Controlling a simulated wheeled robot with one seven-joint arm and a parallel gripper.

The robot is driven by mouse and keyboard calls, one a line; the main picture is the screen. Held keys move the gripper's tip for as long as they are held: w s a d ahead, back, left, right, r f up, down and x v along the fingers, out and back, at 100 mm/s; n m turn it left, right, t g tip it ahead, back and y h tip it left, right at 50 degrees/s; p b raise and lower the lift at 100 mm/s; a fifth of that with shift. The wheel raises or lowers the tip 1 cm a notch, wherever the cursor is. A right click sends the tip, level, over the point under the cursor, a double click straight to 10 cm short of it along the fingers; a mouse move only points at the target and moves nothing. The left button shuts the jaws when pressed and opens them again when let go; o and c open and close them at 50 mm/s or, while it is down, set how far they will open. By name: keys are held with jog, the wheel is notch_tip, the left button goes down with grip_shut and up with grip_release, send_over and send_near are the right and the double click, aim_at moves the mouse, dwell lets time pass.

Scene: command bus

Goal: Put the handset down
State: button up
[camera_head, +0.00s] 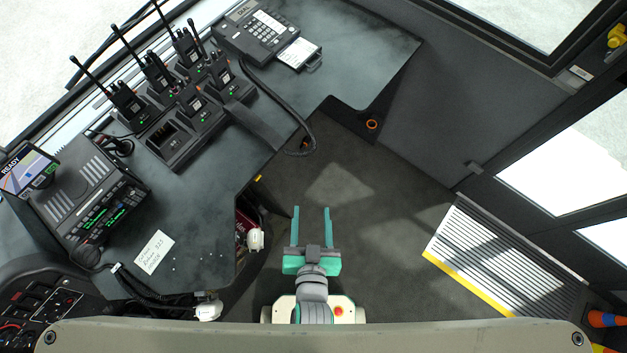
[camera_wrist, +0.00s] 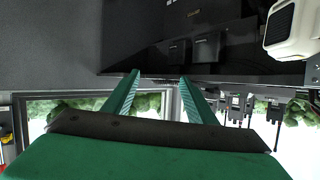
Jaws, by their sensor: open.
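My gripper (camera_head: 311,208) is open and empty, with its two green fingers apart over the dark floor, right of the desk edge. Its fingers also show in the wrist view (camera_wrist: 158,77) with nothing between them. A black desk phone (camera_head: 256,32) with a keypad stands at the far end of the desk. A dark coiled cord (camera_head: 277,98) runs from it to the desk's right edge. Several handheld radios with antennas, one of them here (camera_head: 126,101), stand in a black charger bank (camera_head: 181,152) with one empty-looking slot at its near left. I cannot tell which piece is the handset.
A black radio unit (camera_head: 75,196), a small screen (camera_head: 29,170) and a paper note (camera_head: 153,252) are on the left of the desk (camera_head: 215,190). A ribbed step with a yellow edge (camera_head: 468,284) is at right. The floor (camera_head: 370,200) around my gripper is clear.

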jog(key=s+r+n+t, duration=0.1)
jog(key=s+r, duration=0.5)
jog(key=s, duration=0.3)
jog(key=shift+s+d+t, duration=0.25)
jog(key=shift+d+t, duration=0.05)
jog(key=shift+t, duration=0.1)
